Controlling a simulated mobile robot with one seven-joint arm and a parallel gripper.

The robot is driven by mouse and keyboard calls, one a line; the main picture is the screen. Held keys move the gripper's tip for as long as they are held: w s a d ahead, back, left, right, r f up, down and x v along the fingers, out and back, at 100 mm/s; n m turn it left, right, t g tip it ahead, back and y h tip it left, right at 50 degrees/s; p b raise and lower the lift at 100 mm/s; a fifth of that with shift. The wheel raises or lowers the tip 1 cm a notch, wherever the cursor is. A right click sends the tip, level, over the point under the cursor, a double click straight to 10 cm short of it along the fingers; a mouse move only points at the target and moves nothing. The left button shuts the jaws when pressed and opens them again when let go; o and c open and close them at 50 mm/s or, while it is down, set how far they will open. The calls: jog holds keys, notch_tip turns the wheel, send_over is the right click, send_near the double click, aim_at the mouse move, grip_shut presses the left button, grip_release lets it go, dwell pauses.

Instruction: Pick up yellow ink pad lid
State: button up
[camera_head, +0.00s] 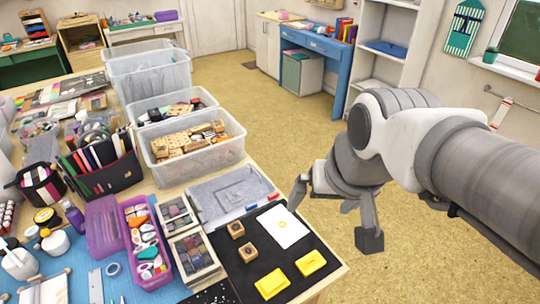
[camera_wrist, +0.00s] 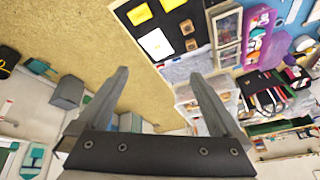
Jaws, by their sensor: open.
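Two yellow rectangular pieces lie on a black mat (camera_head: 262,257) at the table's near right corner. The right yellow piece (camera_head: 310,262) looks like a raised block. The left yellow piece (camera_head: 271,283) shows a paler top with a rim. I cannot tell for sure which is the ink pad lid. In the wrist view both show at the top edge, the right piece (camera_wrist: 141,14) and the left piece (camera_wrist: 172,4), the latter partly cut off. My gripper (camera_head: 335,215) is open and empty, beyond the table's right edge and apart from both. Its spread fingers (camera_wrist: 160,75) show in the wrist view.
Two wooden stamps (camera_head: 236,229) (camera_head: 247,252) and a white card (camera_head: 283,227) with a yellow mark lie on the mat. Open floor (camera_head: 285,130) lies right of the table.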

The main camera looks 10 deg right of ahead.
jog(key=w+d+f+m+g+b, duration=0.1)
jog(key=w+f+m+g, duration=0.2)
jog(key=w+f+m, duration=0.45)
jog(key=m+g+b, duration=0.1)
jog(key=m+g, duration=0.1)
jog(key=m, duration=0.2)
send_over(308, 264)
notch_tip(308, 264, down, 11)
notch_tip(308, 264, down, 12)
jog(key=b, duration=0.3)
jog(key=shift+s+r+b, duration=0.1)
jog(key=shift+r+b, duration=0.1)
jog(key=shift+b, duration=0.15)
jog(key=shift+f+b, duration=1.1)
jog(key=shift+f, duration=2)
jog(key=shift+r, duration=0.1)
jog(key=c, duration=1.4)
